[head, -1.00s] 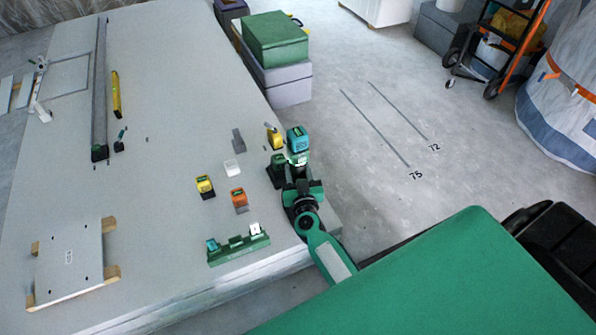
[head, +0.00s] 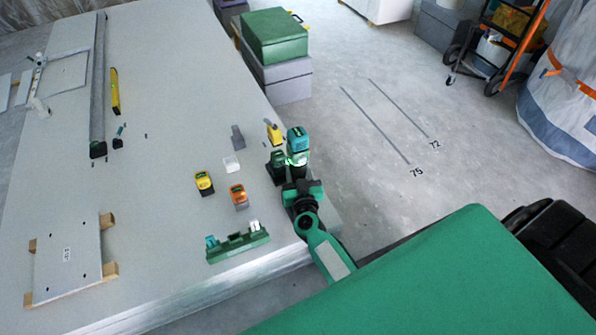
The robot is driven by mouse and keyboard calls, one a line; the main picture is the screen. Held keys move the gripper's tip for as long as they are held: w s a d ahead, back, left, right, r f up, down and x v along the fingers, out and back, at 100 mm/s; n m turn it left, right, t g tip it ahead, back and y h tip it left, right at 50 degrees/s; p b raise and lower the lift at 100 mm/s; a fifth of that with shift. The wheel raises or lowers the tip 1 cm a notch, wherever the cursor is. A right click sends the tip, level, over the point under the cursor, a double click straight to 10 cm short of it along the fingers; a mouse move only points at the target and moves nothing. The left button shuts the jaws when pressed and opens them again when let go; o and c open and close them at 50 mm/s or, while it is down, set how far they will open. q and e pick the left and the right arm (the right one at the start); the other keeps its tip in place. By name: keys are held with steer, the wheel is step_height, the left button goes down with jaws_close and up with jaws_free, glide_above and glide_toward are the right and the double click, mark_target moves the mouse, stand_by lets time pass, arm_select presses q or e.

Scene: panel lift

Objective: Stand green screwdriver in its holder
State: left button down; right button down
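I cannot single out a green screwdriver with certainty. A small dark green and black upright item (head: 118,141) stands on the large pale table at the upper left; it is too small to name surely. A low green rack (head: 238,246) with teal and pale pieces in it lies near the table's front edge; I cannot tell whether it is the holder. One gripper (head: 298,163), which seems to be my right, is at the table's right edge, beside a dark green block-like item (head: 277,165) and just below a teal one (head: 297,139). Its fingers are too small to read. My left gripper is not seen.
On the table (head: 160,200) are yellow (head: 204,183) and orange (head: 239,195) block-like items, a yellow level (head: 115,92), a long grey rail (head: 100,85) and a pale panel on wooden blocks (head: 67,262). Green and grey boxes (head: 275,38) stand beyond the right edge.

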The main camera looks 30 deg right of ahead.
mark_target(299, 177)
steer(key=shift+r+p, duration=0.15)
steer(key=shift+p, duration=0.15)
stand_by(0.4)
stand_by(0.4)
steer(key=c, duration=0.7)
jaws_free()
steer(key=shift+o, duration=1.4)
steer(key=shift+f, duration=0.25)
steer(key=o, duration=0.4)
steer(key=shift+r, duration=0.1)
steer(key=shift+s, duration=0.15)
steer(key=shift+p+v, duration=0.45)
steer(key=shift+v, duration=0.95)
